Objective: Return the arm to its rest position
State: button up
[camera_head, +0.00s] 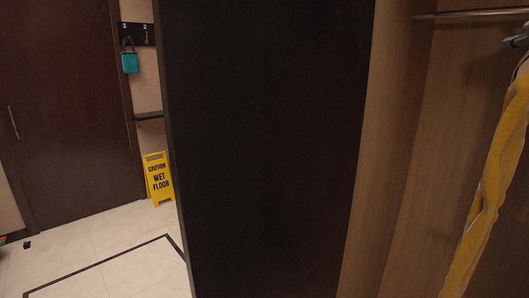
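My gripper and arm are not clearly in view in the head view. A small dark grey shape at the upper right edge, above a yellow cloth (493,180), is cut off by the frame, and I cannot tell what it is. The yellow cloth hangs down the right side, long and folded. A large dark panel (265,150) fills the middle of the view and hides what is behind it.
An open wooden closet (408,170) with a metal rail (465,14) is at right. At left stand a brown door (70,110) and a yellow wet-floor sign (158,180). A teal bag (130,63) hangs on a hook board.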

jog(key=a+f+n+y+p, duration=0.1)
jog(key=a+f+n+y, duration=0.2)
jog(key=a+n, duration=0.3)
jog(key=a+f+n+y, duration=0.3)
jog(key=a+n, duration=0.2)
jog(key=a, duration=0.3)
jog(key=s+a+f+n+g+y+p, duration=0.1)
jog(key=s+a+f+n+g+y, duration=0.4)
jog(key=a+f+n, duration=0.65)
jog(key=s+a+f+n+g+h+p, duration=0.1)
jog(key=s+f+n+g, duration=0.2)
jog(key=s+f+n, duration=0.3)
jog(key=s+a+f+n+g+h, duration=0.1)
jog(key=s+f+n, duration=0.5)
jog(key=s, duration=0.8)
jog(key=shift+a+f+g+p, duration=0.4)
jog(key=shift+a+f+g, duration=0.4)
jog(key=shift+f+g, duration=0.25)
